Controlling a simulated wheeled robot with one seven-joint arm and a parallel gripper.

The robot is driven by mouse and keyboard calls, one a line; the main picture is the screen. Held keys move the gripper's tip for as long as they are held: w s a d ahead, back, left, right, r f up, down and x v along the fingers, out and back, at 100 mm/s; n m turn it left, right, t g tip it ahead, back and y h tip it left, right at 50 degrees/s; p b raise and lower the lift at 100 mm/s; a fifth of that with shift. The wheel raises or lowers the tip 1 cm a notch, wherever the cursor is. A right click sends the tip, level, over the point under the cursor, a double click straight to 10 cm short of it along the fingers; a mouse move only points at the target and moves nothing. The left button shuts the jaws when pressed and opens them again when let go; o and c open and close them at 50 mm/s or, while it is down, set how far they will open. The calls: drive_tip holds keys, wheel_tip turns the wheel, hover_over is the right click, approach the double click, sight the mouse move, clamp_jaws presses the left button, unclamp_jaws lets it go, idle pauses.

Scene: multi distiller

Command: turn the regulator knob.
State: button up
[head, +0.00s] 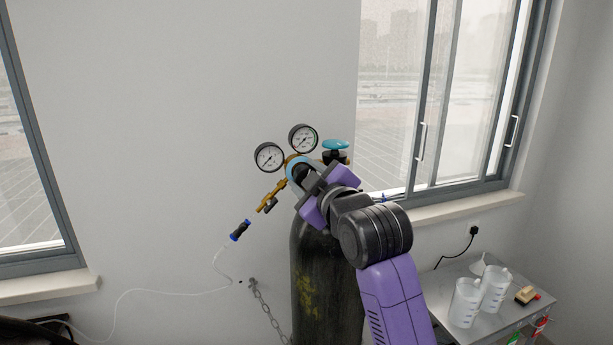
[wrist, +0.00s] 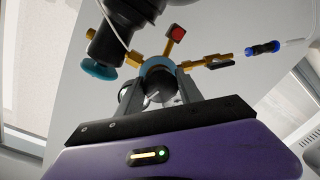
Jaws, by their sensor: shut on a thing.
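The regulator has two round gauges (head: 286,148) on a brass body, with a brass outlet valve (head: 271,195) pointing down to the left. It sits on top of a dark gas cylinder (head: 318,285). The regulator knob (wrist: 155,85) is dark and lies between my fingers in the wrist view. My gripper (head: 305,175) is shut on this knob; in the head view my fingers and wrist largely hide it. A light blue ring (wrist: 157,64) shows around the knob's base. The teal cylinder valve handwheel (head: 335,144) is beside my gripper, and it also shows in the wrist view (wrist: 96,70).
A blue hose connector (head: 240,230) with a thin pale tube hangs to the left. A chain (head: 264,305) runs from the wall beside the cylinder. Windows flank the wall.

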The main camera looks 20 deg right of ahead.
drive_tip(key=shift+a+n, duration=0.1)
drive_tip(key=shift+n, duration=1.1)
drive_tip(key=shift+f, duration=0.1)
drive_tip(key=o, duration=1.3)
drive_tip(key=shift+o, duration=0.2)
drive_tip(key=s+b, duration=0.1)
drive_tip(key=s, duration=0.6)
drive_tip(key=shift+s+r+b, duration=0.3)
drive_tip(key=shift+s+b, duration=0.05)
drive_tip(key=shift+s, duration=0.05)
